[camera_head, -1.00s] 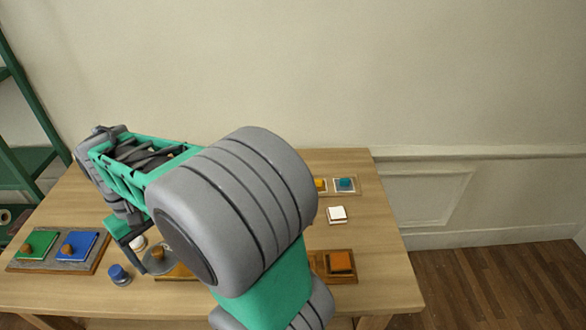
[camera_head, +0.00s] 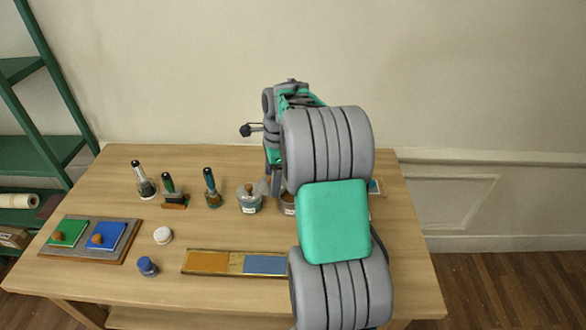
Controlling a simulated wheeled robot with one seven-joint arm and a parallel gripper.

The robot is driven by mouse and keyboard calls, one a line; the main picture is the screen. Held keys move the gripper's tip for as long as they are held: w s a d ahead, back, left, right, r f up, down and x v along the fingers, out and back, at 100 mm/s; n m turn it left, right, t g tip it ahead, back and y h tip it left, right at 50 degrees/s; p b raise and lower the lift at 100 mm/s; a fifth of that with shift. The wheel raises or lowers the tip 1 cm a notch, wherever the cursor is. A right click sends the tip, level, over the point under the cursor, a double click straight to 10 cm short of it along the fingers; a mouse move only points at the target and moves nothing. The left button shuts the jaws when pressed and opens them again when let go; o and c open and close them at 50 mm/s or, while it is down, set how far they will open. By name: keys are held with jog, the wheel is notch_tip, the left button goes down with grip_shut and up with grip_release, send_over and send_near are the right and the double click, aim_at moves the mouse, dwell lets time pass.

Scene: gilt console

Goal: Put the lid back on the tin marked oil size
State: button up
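A small tin (camera_head: 250,200) with a white label and a grey piece on top stands at the back middle of the table. A second tin (camera_head: 288,204), brown inside, stands just right of it, partly behind my arm. The labels are too small to read, so I cannot tell which is oil size. My gripper (camera_head: 274,184) is low beside these two tins. Its fingertips are mostly hidden, and a greyish shape shows there. I cannot tell whether that shape is a lid or whether the gripper is shut on it. No loose lid shows clearly on the table.
Several upright brushes or bottles (camera_head: 210,188) stand left of the tins. A long tray (camera_head: 233,264) lies in front. A white round piece (camera_head: 163,235), a blue pot (camera_head: 147,266) and a board with green and blue pads (camera_head: 130,243) are left. My arm hides the right side.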

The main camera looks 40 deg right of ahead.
jog(key=d+f+m, duration=0.2)
jog(key=d+m, duration=0.5)
jog(key=shift+w+d+t, duration=0.2)
jog(key=shift+d+t, duration=0.1)
jog(key=shift+o, duration=0.2)
jog(key=shift+h, duration=0.3)
notch_tip(320, 180, down, 5)
jog(key=b, duration=0.4)
jog(key=shift+r, duration=0.15)
jog(key=shift+f, duration=0.8)
jog(key=shift+a+p, duration=0.15)
jog(key=shift+p, duration=0.2)
jog(key=shift+c, duration=0.2)
jog(key=shift+f+p, duration=0.15)
jog(key=shift+p, duration=0.25)
jog(key=o, duration=1.4)
jog(key=shift+o, duration=0.2)
